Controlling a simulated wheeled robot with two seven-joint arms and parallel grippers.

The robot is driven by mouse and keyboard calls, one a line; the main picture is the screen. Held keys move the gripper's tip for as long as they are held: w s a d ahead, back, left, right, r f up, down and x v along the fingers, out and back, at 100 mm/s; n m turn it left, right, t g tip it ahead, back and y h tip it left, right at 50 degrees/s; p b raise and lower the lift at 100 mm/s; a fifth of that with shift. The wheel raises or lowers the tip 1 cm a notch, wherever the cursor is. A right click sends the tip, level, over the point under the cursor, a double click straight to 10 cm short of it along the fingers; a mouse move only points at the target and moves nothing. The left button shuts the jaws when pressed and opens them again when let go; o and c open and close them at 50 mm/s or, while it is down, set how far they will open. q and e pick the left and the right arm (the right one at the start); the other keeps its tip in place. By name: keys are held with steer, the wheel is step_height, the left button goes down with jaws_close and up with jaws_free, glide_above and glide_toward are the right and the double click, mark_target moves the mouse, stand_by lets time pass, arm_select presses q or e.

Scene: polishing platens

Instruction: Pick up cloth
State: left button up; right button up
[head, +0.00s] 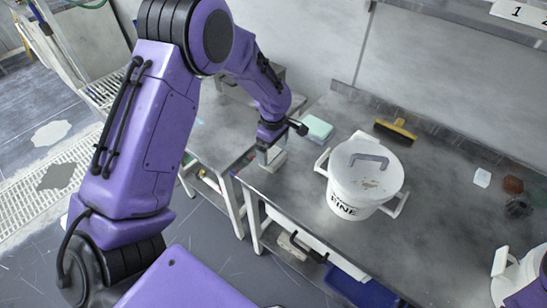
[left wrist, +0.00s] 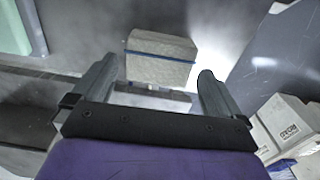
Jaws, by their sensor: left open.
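A folded grey cloth (left wrist: 160,58) with a blue stripe lies on the grey worktop in the left wrist view, just ahead of and between my left fingertips. My left gripper (left wrist: 157,73) is open, with one finger on each side of the cloth's line and nothing held. In the head view my left gripper (head: 270,156) is low over the worktop's left end, left of the white bucket. There the cloth is mostly hidden by the gripper. I cannot tell whether the fingers touch it. My right gripper does not show.
A white lidded bucket (head: 362,182) marked FINE stands right of the left gripper. A pale green block (head: 317,128) lies behind it. A yellow-backed brush (head: 396,131) lies near the wall. Small blocks (head: 512,185) and another white bucket (head: 508,275) are at the right.

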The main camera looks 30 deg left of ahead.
mark_target(273, 155)
arm_select(q)
step_height(273, 155, down, 3)
steer(key=c, duration=0.8)
steer(key=shift+o, duration=0.2)
steer(key=shift+r, duration=0.1)
step_height(273, 155, up, 3)
steer(key=shift+w+f+b, duration=0.1)
steer(key=shift+b, duration=0.3)
steer(key=s+a+r, duration=0.1)
steer(key=s+r, duration=0.9)
steer(key=s, duration=0.4)
steer(key=shift+a, duration=0.2)
